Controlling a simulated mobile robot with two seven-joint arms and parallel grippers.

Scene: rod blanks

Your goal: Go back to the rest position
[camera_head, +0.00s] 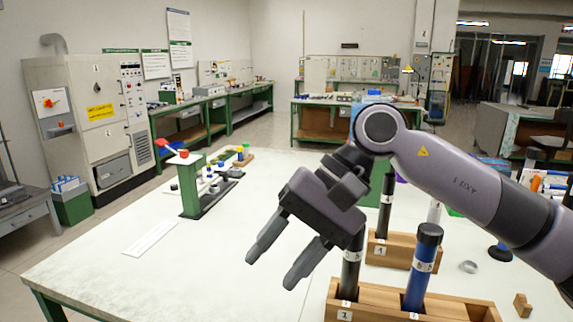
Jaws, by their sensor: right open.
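My right arm comes in from the right, and its gripper (278,264) hangs over the middle of the white table (110,262). Its two grey fingers are spread apart with nothing between them. The gripper is just left of a dark rod (351,268) labelled 1, which stands upright in the near wooden rack (375,305) and is partly hidden by the gripper body. A blue rod (421,275) with a black top stands in the same rack. Another dark rod (387,205) stands in the wooden rack behind (400,251). My left gripper is not in view.
A green stand (191,190) with a red lever is at the table's left, beside small parts. A white strip (150,239) lies near the left edge. A metal ring (468,267) and a small wooden block (522,305) lie at right. The table's front left is mostly clear.

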